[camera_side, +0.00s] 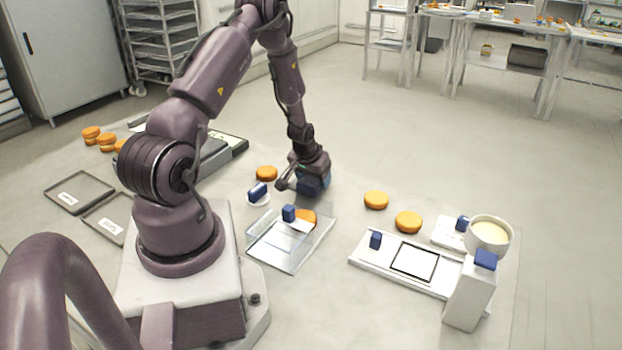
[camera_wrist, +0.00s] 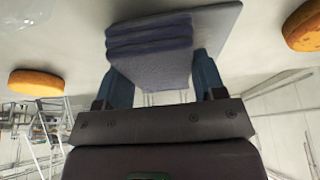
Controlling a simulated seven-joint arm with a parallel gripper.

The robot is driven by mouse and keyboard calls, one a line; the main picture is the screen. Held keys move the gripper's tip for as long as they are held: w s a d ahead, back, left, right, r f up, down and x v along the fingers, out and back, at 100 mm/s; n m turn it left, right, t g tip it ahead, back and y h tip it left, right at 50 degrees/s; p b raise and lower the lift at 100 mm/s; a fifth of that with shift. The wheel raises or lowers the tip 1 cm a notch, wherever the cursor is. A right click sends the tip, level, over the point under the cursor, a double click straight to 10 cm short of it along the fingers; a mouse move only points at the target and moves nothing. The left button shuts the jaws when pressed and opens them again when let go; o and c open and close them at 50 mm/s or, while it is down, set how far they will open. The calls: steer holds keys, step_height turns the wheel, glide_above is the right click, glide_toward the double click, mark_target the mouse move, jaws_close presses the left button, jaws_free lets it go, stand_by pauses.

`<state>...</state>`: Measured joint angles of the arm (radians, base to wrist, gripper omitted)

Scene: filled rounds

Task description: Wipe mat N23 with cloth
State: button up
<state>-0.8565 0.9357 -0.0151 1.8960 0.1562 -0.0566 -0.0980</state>
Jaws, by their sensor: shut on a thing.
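My gripper (camera_side: 308,180) hangs low over the table, behind the clear tray. In the wrist view my gripper (camera_wrist: 163,82) is shut on a folded dark blue cloth (camera_wrist: 150,45), held between its two blue fingers. In the side view the cloth (camera_side: 318,186) is partly hidden by the gripper. A flat grey-blue piece (camera_wrist: 215,22) extends beside the cloth; I cannot tell if it is part of it. Two flat grey, dark-rimmed pieces with white labels, one farther (camera_side: 94,180) and one nearer (camera_side: 88,222), lie at left. Their labels are unreadable, so I cannot tell which mat is N23.
A clear tray (camera_side: 265,256) holds an orange round and a blue-handled piece. Orange rounds (camera_side: 376,199) stand to the right.

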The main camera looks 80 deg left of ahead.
steer(key=shift+w+a, duration=0.4)
steer(key=shift+w, duration=0.2)
steer(key=shift+s+a, duration=0.1)
steer(key=shift+s, duration=0.05)
steer(key=shift+s+a+f, duration=0.1)
steer(key=shift+s+a, duration=1.1)
steer(key=shift+s, duration=0.15)
steer(key=shift+s, duration=0.1)
steer(key=shift+s+d, duration=0.8)
steer(key=shift+d, duration=0.15)
